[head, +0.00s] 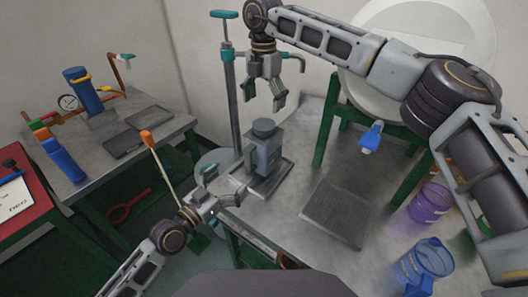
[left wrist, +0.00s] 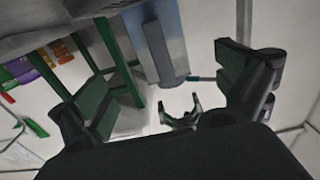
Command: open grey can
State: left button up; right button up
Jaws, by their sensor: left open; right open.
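The grey can (head: 263,155) stands upright on a dark tray on the grey table, with a dark round cap (head: 265,127) on top. My right gripper (head: 265,97) hangs just above the cap, open, its fingers pointing down, and looks apart from it. My left gripper (head: 227,186) is open and empty, low to the left of the can near the table edge. In the left wrist view the can (left wrist: 172,25) appears between and beyond my left fingers (left wrist: 168,90), and my right gripper (left wrist: 180,114) shows past the can's end.
The can's tray (head: 262,190) has a raised rim. A flat dark plate (head: 337,212) lies to its right. A blue jug (head: 425,262) and a purple container (head: 430,203) stand further right. A teal-topped post (head: 229,80) rises behind; a large white tank is at back right.

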aim_at(254, 157)
pick_arm(q)
jog(key=shift+w+d, duration=0.1)
jog(key=shift+w, duration=0.05)
pick_arm(e)
jog(key=shift+w+f, duration=0.1)
pick_arm(q)
jog(key=shift+x, duration=6.75)
